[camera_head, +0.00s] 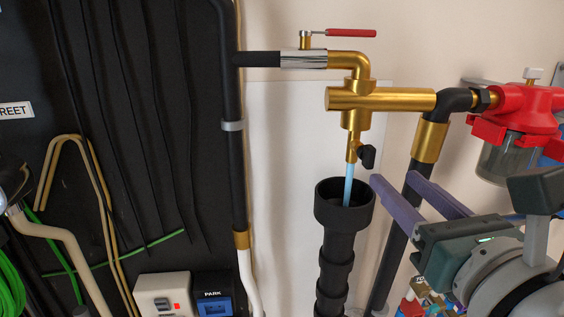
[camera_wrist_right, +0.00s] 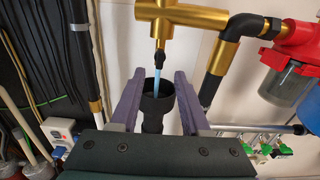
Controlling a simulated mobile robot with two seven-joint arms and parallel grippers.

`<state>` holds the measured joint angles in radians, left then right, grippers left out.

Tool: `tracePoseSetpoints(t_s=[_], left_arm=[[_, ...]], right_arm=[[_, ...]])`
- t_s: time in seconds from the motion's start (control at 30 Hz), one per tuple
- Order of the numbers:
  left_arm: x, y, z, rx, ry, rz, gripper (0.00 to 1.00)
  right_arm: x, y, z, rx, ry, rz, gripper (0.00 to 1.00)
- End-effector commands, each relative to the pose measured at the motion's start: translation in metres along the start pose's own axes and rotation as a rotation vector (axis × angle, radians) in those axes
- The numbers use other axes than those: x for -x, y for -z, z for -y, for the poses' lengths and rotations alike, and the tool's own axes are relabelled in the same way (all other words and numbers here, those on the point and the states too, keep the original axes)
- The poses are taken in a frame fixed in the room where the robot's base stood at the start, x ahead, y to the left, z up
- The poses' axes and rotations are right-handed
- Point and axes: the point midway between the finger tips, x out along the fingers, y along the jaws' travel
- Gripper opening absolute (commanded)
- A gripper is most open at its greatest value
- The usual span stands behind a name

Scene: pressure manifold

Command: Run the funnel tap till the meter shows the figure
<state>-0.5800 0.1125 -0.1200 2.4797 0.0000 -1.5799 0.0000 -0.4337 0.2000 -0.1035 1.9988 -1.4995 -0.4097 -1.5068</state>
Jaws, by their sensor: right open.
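The funnel tap (camera_head: 367,156) is a small black handle on a brass spout below the brass manifold (camera_head: 380,99). A blue stream of water (camera_head: 348,186) runs from the spout into the black funnel (camera_head: 343,203). The stream also shows in the right wrist view (camera_wrist_right: 157,82). My right gripper (camera_head: 400,184) is open and empty, just right of the funnel and below the tap handle, apart from the handle. In the wrist view its purple fingers stand either side of the funnel. A possible meter, a dark box marked PARK (camera_head: 213,306), has a blue screen; its figure is unreadable. My left gripper is not in view.
A red-handled valve (camera_head: 350,33) sits on the pipe above. A red filter housing (camera_head: 518,108) with a clear bowl is at the right, near my right arm. Black pipes and a white switch box (camera_head: 163,294) are at the left. Free room lies in front of the pale wall.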

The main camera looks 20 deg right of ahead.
Motion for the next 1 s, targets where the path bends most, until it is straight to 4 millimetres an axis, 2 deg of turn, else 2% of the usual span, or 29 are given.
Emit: tracePoseSetpoints(t_s=[0.3,0.5,0.67,0.9,1.0], left_arm=[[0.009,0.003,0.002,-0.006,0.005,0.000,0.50],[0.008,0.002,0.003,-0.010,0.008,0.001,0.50],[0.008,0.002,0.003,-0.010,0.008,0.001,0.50],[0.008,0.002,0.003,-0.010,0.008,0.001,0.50],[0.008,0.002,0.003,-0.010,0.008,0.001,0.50]], right_arm=[[-0.055,-0.004,0.000,-0.004,0.002,0.003,0.46],[-0.083,-0.002,0.001,-0.005,0.002,0.001,0.46],[-0.092,-0.002,0.001,-0.005,0.002,0.001,0.46],[-0.093,-0.002,0.001,-0.006,0.002,0.000,0.46],[-0.093,-0.002,0.001,-0.006,0.002,0.000,0.37]])
